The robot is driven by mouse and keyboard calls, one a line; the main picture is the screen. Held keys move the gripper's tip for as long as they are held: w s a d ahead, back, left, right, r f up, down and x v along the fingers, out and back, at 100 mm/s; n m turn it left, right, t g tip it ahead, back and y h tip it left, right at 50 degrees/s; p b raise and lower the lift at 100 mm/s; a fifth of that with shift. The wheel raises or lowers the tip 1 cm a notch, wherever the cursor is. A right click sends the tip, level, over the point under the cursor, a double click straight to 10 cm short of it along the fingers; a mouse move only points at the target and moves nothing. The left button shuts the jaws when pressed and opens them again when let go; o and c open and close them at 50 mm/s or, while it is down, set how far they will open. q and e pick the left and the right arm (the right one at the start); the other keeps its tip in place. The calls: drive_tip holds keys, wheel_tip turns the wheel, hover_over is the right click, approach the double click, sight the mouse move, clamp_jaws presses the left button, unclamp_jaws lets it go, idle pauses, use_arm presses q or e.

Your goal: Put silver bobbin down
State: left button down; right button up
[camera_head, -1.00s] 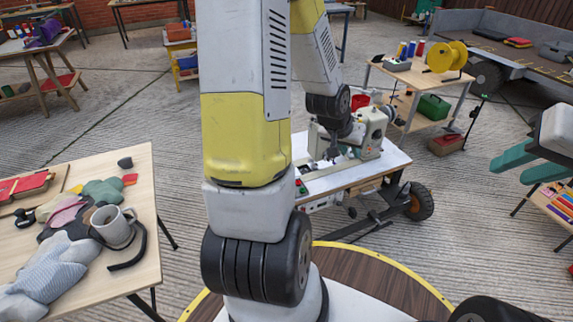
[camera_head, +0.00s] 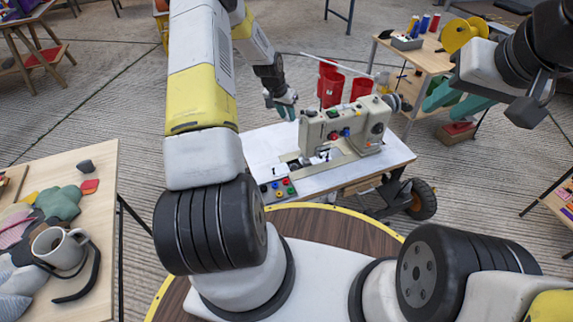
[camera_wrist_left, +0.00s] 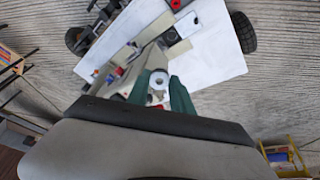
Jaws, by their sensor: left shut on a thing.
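My left gripper (camera_head: 283,104) is above the far left part of the white sewing table (camera_head: 245,147), left of the sewing machine (camera_head: 337,127). In the left wrist view its green fingers (camera_wrist_left: 160,95) are shut on the silver bobbin (camera_wrist_left: 158,82), seen as a small pale ring with a dark centre. The bobbin is too small to make out in the head view. The wrist view shows the white tabletop (camera_wrist_left: 215,55) and part of the machine beyond and below the fingers. My right gripper (camera_head: 455,100) is at the right, its teal fingers apart, with nothing seen between them.
A box of coloured buttons (camera_head: 278,190) sits at the table's front left. Red bins (camera_head: 330,85) show behind the machine. A bench with a yellow spool (camera_head: 458,38) stands at the back right. A wooden table with a mug (camera_head: 58,248) and cloths is at the left.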

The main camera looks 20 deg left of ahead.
use_arm(q)
drive_tip(key=a+f+g, duration=0.1)
drive_tip(key=a+f, duration=0.2)
drive_tip(key=f, duration=0.6)
drive_tip(key=a+f+m+g+y, duration=0.1)
drive_tip(key=a+f, duration=0.3)
drive_tip(key=f, duration=0.6)
drive_tip(key=a+f, duration=0.4)
drive_tip(key=f, duration=0.5)
drive_tip(key=shift+w+a+f+m+g, duration=0.15)
drive_tip(key=shift+a+f+m+g, duration=0.1)
drive_tip(key=shift+m+g, duration=0.15)
drive_tip(key=shift+s+d+f, duration=0.1)
drive_tip(key=shift+s, duration=0.15)
hover_over(268, 199)
drive_tip(key=shift+f, duration=0.65)
drive_tip(key=shift+s+f, duration=0.2)
drive_tip(key=shift+s, duration=0.1)
wheel_tip(268, 199, down, 3)
drive_tip(key=shift+f, duration=0.1)
